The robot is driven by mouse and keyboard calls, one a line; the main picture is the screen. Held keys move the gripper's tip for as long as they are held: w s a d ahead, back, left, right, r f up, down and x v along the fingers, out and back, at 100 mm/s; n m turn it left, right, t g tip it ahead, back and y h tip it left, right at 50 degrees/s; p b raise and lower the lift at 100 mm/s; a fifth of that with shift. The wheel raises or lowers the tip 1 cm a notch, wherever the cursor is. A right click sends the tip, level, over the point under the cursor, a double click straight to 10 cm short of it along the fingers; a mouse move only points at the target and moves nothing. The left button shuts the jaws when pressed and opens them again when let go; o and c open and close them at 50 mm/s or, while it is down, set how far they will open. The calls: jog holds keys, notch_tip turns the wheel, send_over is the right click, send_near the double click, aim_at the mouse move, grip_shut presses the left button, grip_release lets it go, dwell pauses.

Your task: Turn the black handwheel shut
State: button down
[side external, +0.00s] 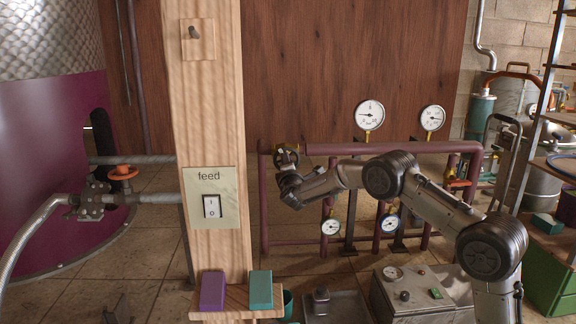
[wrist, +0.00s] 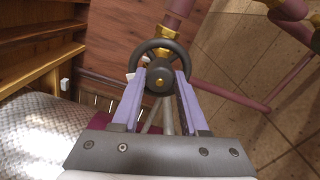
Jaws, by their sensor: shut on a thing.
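The black handwheel (wrist: 160,49) is straight ahead in the wrist view, with a dark hub, a rim and a brass fitting behind it. It also shows in the side view (side external: 287,157) at the upper left corner of the maroon pipe frame, partly hidden by my wrist. My gripper (wrist: 160,84) has its two lavender fingers at either side of the wheel's near part, closed on it. The fingertips cover parts of the rim. In the side view my gripper (side external: 287,173) is dark and reaches the wheel from the front and below. I cannot tell the wheel's turn angle.
Dial gauges (side external: 369,115) stand on the maroon pipe (side external: 390,149) right of the wheel. A wooden post (side external: 208,130) with a feed switch (side external: 211,206) stands close on the left. An orange handwheel (side external: 123,172) is farther left. A grey box (side external: 425,295) sits below my arm.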

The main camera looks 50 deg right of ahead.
jog(key=m, duration=0.6)
jog(key=shift+m, duration=0.4)
dwell(0.3)
jog(key=shift+c, duration=2.2)
grip_release()
jog(key=shift+a, duration=0.1)
jog(key=v, duration=1.3)
jog(key=shift+s+a, duration=0.2)
jog(key=shift+s, duration=0.1)
